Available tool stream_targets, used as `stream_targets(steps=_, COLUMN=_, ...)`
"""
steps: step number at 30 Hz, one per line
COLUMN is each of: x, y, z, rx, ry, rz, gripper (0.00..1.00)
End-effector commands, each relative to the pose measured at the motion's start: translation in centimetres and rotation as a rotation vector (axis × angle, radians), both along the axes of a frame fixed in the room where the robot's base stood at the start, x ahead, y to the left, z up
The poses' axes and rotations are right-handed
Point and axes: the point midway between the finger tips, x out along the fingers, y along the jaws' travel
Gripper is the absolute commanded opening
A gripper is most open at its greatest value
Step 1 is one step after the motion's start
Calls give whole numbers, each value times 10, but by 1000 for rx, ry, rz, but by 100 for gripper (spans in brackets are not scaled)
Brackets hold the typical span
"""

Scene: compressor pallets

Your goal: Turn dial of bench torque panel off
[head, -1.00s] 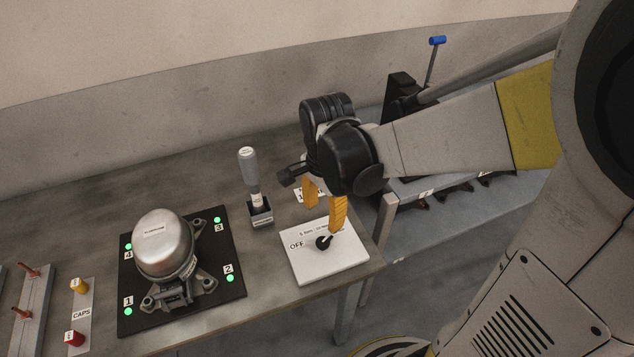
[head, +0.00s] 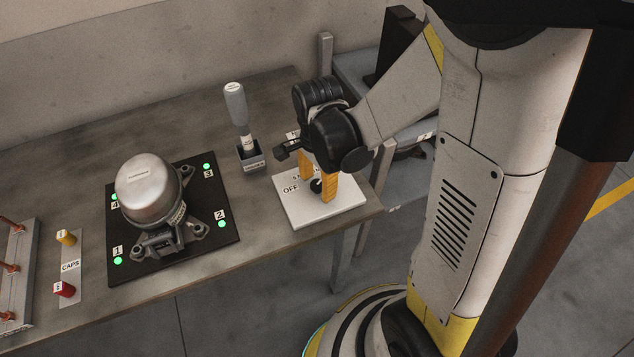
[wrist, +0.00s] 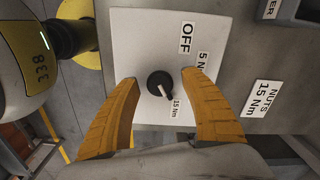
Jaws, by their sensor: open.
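The bench torque panel (head: 300,214) is a white plate near the bench's right end; it also fills the middle of the wrist view (wrist: 140,38). Its black round dial (wrist: 160,84) has a white pointer aimed at the 15 Nm label (wrist: 176,108). The OFF label (wrist: 187,38) and a 5 Nm label (wrist: 201,66) are on the same plate. My gripper (wrist: 159,81) is open, with one yellow finger on each side of the dial; contact is not visible. In the head view my gripper (head: 318,184) is low over the panel and partly hides the dial (head: 315,186).
A screwdriver-like tool (head: 238,115) stands in a holder behind and left of the panel. A silver compressor (head: 148,185) sits on a black pallet (head: 125,265) further left. The bench's front right edge (head: 345,225) is close to the panel.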

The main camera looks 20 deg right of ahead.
Motion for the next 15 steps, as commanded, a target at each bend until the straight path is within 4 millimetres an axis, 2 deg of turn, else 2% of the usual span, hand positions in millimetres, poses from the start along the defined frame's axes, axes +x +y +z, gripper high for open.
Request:
stream_targets(steps=3, x=0, y=0, z=0, rx=0, ry=0, rz=0, gripper=54)
stream_targets(steps=4, x=0, y=0, z=1, rx=0, ry=0, rz=0, gripper=49)
stream_targets(steps=9, x=0, y=0, z=1, rx=0, ry=0, rz=0, gripper=0)
stream_targets(steps=15, x=0, y=0, z=1, rx=0, ry=0, rz=5, gripper=0)
